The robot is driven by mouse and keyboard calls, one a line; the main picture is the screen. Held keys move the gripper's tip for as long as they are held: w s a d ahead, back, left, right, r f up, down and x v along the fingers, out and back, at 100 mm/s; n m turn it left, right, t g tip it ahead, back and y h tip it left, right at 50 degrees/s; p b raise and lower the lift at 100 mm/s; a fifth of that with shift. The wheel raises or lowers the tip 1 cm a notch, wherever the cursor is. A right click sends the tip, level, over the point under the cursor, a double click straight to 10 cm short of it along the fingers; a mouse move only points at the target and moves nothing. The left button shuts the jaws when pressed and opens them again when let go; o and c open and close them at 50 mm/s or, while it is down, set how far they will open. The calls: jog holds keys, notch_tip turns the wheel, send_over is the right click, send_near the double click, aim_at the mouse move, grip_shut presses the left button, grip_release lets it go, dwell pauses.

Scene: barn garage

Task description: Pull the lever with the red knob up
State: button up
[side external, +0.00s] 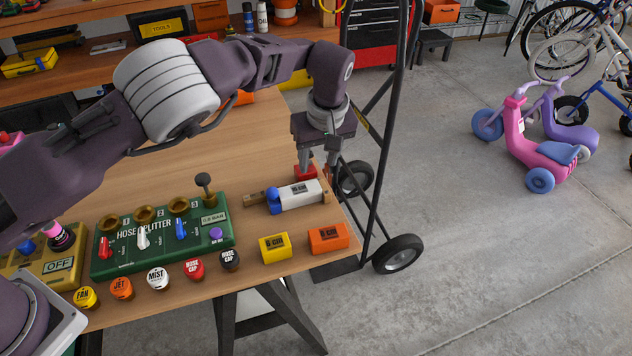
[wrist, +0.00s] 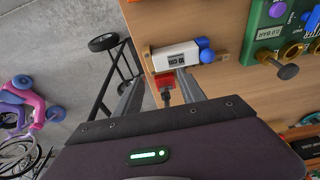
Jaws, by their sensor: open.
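My gripper (side external: 317,168) points down over the far right part of the bench, behind a white labelled block (side external: 298,195). Its fingers are apart in the wrist view (wrist: 160,84). A small red piece (side external: 304,171) sits below and between the fingers in the picture. In the wrist view the red piece (wrist: 164,84) shows a dark stem or bar; I cannot tell whether it is a lever knob or whether a finger touches it. A red lever (side external: 104,248) stands at the left of the green hose splitter panel (side external: 160,262), well away from my gripper.
The white block lies in a wooden holder with a blue ball (side external: 272,195) at its left. Yellow (side external: 275,247) and orange (side external: 328,238) blocks lie in front. A black hand truck (side external: 385,130) stands just past the bench's right edge. Bench wood behind the panel is clear.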

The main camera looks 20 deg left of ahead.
jog(key=s+d+v, duration=0.1)
jog(key=v, duration=0.5)
dwell(0.5)
jog(key=shift+d, duration=0.1)
jog(key=s+a+r+m+h, duration=0.1)
jog(key=s+a+r+h, duration=0.1)
jog(key=s+a+r, duration=0.5)
jog(key=s+a+r+m+h, duration=0.1)
jog(key=s+a+r+h, duration=0.1)
jog(key=s+a+r, duration=0.6)
jog(key=s+a+m+t+y, duration=0.1)
jog(key=s+a+m, duration=0.1)
jog(key=s, duration=0.8)
jog(key=s+a+m+t+y, duration=0.1)
jog(key=s+m, duration=0.4)
jog(key=s, duration=0.5)
jog(key=shift+s+a+t, duration=0.2)
jog(key=shift+a+t, duration=0.5)
jog(key=shift+t, duration=0.1)
